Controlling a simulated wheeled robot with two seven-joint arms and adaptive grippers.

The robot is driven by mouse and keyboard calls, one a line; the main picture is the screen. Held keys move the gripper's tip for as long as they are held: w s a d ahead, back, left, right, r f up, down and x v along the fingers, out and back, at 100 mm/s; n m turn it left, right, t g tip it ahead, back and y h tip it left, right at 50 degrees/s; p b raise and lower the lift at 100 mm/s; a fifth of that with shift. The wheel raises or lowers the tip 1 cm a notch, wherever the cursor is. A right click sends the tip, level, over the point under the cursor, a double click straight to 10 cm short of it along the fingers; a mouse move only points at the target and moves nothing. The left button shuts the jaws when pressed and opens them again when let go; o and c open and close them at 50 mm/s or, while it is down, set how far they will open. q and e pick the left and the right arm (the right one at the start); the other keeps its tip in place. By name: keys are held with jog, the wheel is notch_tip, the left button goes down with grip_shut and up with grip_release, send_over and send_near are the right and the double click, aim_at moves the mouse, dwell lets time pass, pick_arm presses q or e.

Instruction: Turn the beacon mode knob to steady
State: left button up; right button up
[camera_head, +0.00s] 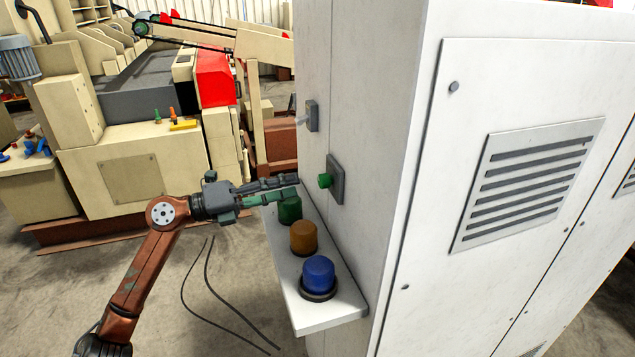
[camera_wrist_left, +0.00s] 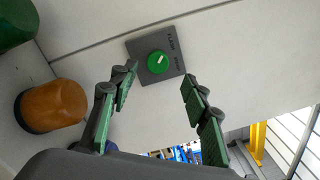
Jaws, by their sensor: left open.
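The beacon mode knob (camera_head: 325,181) is green and round, on a dark grey plate (camera_head: 337,180) on the side of the white cabinet. In the left wrist view the knob (camera_wrist_left: 157,63) has a short white mark pointing to the upper right. The plate (camera_wrist_left: 138,48) carries small lettering; one word looks like FLASH, another is too small to read. My left gripper (camera_head: 297,186) is open and empty, a little to the left of the knob in the head view. In the left wrist view its fingers (camera_wrist_left: 159,76) point toward the knob, apart from it. My right gripper is not in view.
A white shelf (camera_head: 290,278) below the knob bears a green beacon (camera_head: 289,210), an amber beacon (camera_head: 303,238) and a blue beacon (camera_head: 318,272); the green one is close under my gripper. A small switch (camera_head: 311,116) sits farther back on the cabinet (camera_head: 395,120).

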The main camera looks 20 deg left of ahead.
aim_at(319, 182)
pick_arm(q)
jog(key=p+x, duration=0.3)
jog(key=x, duration=0.3)
jog(key=shift+w+d, duration=0.1)
jog(key=shift+d, duration=0.1)
jog(key=shift+w+d+f, duration=0.15)
jog(key=shift+w+d, duration=0.2)
jog(key=shift+d, duration=0.15)
jog(key=shift+c, duration=0.5)
jog(key=c, duration=1.1)
jog(key=shift+o, duration=0.2)
